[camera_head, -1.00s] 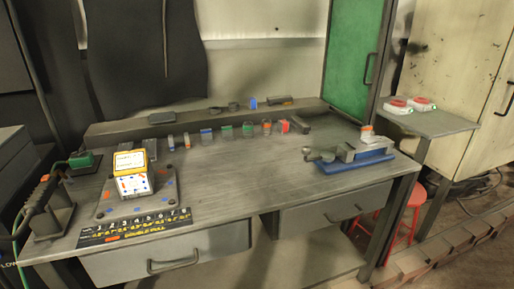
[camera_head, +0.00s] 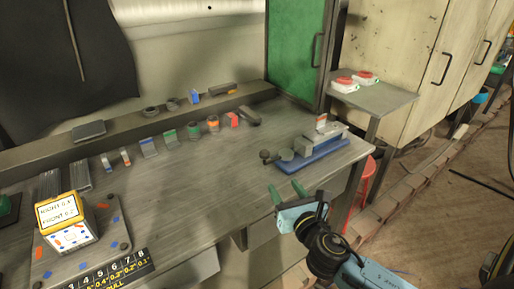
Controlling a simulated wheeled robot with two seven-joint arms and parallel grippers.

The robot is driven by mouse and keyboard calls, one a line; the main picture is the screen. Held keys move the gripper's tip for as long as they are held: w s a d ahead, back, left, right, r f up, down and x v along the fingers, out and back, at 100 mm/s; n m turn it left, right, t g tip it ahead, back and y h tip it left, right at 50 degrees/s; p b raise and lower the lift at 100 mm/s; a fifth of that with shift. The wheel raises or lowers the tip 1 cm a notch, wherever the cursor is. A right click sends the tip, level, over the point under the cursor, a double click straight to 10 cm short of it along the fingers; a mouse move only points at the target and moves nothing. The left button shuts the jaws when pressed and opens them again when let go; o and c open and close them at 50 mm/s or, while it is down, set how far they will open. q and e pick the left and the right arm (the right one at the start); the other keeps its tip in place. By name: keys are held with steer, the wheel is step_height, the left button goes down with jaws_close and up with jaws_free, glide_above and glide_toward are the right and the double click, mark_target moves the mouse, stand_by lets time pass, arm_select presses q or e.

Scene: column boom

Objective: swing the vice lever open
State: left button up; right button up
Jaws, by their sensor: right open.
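The vice (camera_head: 305,148) is a grey body on a blue base (camera_head: 318,157), on the right part of the workbench near its front edge. A small dark knob (camera_head: 265,155) sits at the vice's left end, next to a round grey part (camera_head: 286,155); it may belong to the lever, but I cannot clearly make out the lever itself. My right gripper (camera_head: 286,190) has green fingertips spread apart, open and empty. In the picture it is just below the vice, apart from it, at the bench's front edge. My left gripper is out of view.
A yellow-topped box (camera_head: 60,215) stands on a grey plate at the left. Several small coloured blocks line the back of the bench. A side table (camera_head: 385,97) holds red-and-white items. The bench middle is clear. A red stool (camera_head: 368,180) stands at the right.

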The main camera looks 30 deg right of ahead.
mark_target(266, 156)
steer(key=shift+w+r+n+t, duration=0.3)
steer(key=shift+w+r+n, duration=0.1)
steer(key=shift+w+r, duration=0.65)
steer(key=w, duration=0.4)
steer(key=w+d, duration=0.1)
steer(key=w, duration=0.1)
steer(key=shift+f, duration=0.1)
steer(key=w, duration=0.2)
steer(key=w+d, duration=0.1)
steer(key=w, duration=0.1)
steer(key=shift+w+b, duration=0.35)
steer(key=shift+w+f, duration=0.1)
steer(key=shift+w, duration=0.35)
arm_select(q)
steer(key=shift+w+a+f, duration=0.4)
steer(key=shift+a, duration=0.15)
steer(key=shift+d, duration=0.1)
arm_select(e)
steer(key=shift+c, duration=0.8)
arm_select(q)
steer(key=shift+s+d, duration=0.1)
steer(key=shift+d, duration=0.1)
arm_select(e)
jaws_close()
